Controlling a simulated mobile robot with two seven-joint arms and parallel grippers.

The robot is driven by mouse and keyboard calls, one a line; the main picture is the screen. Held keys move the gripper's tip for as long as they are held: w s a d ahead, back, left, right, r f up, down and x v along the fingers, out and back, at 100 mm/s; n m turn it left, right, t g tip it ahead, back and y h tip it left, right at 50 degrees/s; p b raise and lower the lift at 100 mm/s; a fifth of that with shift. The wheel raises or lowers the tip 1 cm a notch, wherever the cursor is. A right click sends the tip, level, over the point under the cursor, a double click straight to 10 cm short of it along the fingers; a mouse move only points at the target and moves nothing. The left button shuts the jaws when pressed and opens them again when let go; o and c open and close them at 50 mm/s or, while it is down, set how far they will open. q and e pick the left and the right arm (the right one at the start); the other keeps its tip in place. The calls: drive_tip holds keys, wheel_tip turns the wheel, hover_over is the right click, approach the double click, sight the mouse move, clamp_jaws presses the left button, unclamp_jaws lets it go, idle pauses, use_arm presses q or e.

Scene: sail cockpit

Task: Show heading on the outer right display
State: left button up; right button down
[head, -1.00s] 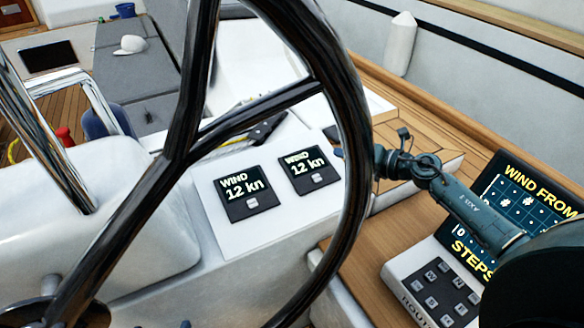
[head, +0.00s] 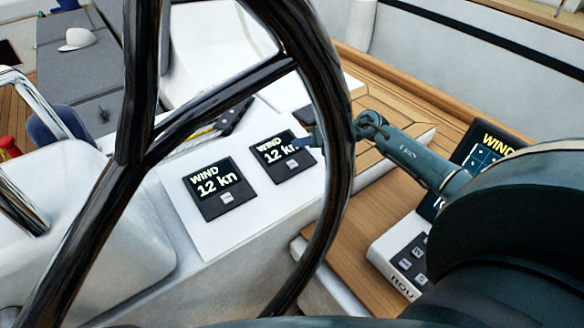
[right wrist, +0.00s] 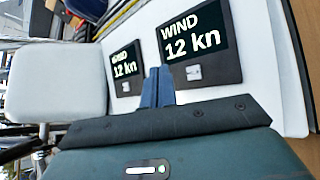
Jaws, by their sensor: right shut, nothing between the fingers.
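Two square black displays sit on a white sloped panel in the head view. The outer right display (head: 270,152) reads "WIND 12 kn", and my gripper covers the end of its text. Its small grey button (head: 292,164) shows under the screen. The left display (head: 212,183) also reads "WIND 12 kn". My right gripper (head: 308,141) is shut and empty at the right display's right edge, partly behind the wheel rim. In the right wrist view its blue fingers (right wrist: 158,72) point between the right display (right wrist: 199,40) and left display (right wrist: 126,68); contact cannot be told. My left gripper is not in view.
A large black steering wheel (head: 335,110) stands in front of the panel. A route board (head: 405,255) with keys and a screen stands at right, partly behind my arm. A wooden bench (head: 390,135) and a white cap (head: 78,39) lie beyond.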

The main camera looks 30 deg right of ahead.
drive_tip(key=b, duration=0.4)
hover_over(292, 165)
drive_tip(key=s+d, duration=0.1)
drive_tip(key=s, duration=0.1)
wheel_tip(292, 165, down, 5)
drive_tip(key=shift+s+r, duration=0.15)
drive_tip(key=shift+r, duration=0.05)
drive_tip(key=shift+f, duration=0.35)
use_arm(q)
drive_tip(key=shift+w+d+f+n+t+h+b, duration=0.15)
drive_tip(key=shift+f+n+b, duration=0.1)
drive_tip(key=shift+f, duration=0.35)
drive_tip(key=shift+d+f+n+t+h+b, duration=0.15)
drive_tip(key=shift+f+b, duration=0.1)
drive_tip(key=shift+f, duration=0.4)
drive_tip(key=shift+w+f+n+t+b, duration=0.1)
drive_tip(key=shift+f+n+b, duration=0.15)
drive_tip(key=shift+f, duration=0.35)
use_arm(e)
drive_tip(key=shift+w+f, duration=0.3)
drive_tip(key=shift+f, duration=0.35)
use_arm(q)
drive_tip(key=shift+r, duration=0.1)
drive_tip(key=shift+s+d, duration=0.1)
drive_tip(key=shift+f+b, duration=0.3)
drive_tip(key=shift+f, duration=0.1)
use_arm(e)
drive_tip(key=shift+w+f, duration=0.15)
drive_tip(key=shift+f, duration=0.2)
